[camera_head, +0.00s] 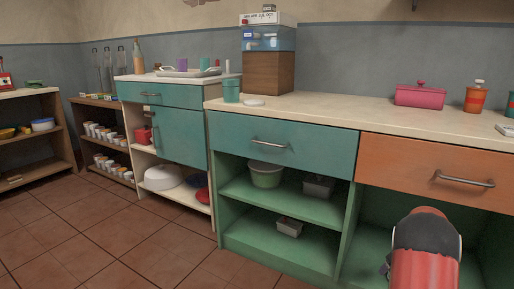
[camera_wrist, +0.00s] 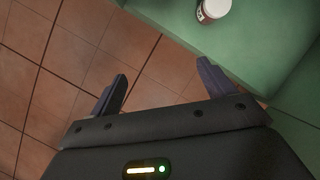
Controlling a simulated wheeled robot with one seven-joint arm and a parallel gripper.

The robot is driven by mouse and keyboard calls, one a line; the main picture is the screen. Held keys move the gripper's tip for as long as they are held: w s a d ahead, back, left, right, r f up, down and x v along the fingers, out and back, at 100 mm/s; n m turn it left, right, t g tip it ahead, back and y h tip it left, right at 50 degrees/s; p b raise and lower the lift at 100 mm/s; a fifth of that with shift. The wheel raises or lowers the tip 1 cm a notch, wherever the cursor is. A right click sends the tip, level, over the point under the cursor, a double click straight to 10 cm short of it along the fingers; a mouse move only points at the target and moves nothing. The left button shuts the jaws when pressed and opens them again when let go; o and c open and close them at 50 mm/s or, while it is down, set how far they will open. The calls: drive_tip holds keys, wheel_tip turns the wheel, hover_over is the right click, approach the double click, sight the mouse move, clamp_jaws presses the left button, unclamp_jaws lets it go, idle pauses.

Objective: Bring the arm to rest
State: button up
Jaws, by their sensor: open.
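My arm shows in the head view at the lower right as a red and black link, in front of the open green shelf under the orange drawer. My gripper (camera_wrist: 160,84) shows in the wrist view with its two dark fingers spread wide apart and nothing between them. Below the fingers are the brown floor tiles (camera_wrist: 75,60) and part of a green shelf surface (camera_wrist: 262,40). The fingertips are hidden in the head view.
A small white-topped jar (camera_wrist: 213,9) lies or stands on the green surface. The counter (camera_head: 340,108) bears a pink lidded box (camera_head: 420,96), an orange bottle (camera_head: 475,98) and a teal cup (camera_head: 231,91). Open tiled floor (camera_head: 90,235) lies to the left.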

drive_tip(key=s+a+r+n+y+p, duration=0.1)
drive_tip(key=s+a+r+n, duration=0.35)
drive_tip(key=a+r, duration=0.3)
drive_tip(key=s+a+r+n+p, duration=0.1)
drive_tip(key=s+a+r+n, duration=0.2)
drive_tip(key=a+r+n, duration=0.5)
drive_tip(key=s+a+r+n+y+p, duration=0.1)
drive_tip(key=s+a+r+n+p, duration=0.15)
drive_tip(key=a+r, duration=0.5)
drive_tip(key=s+a+r+n+p, duration=0.1)
drive_tip(key=s+a+r+n, duration=0.1)
drive_tip(key=s+n, duration=0.4)
drive_tip(key=s+a+r+n+h, duration=0.1)
drive_tip(key=s+a+n, duration=0.4)
drive_tip(key=s, duration=0.5)
drive_tip(key=s+a+r+n+p, duration=0.1)
drive_tip(key=s+a+r+n, duration=0.2)
drive_tip(key=s+n, duration=0.4)
drive_tip(key=shift+s+a+r+n+t+h+p, duration=0.2)
drive_tip(key=shift+s+r+n+t+h+p, duration=0.15)
drive_tip(key=shift+s+r, duration=0.3)
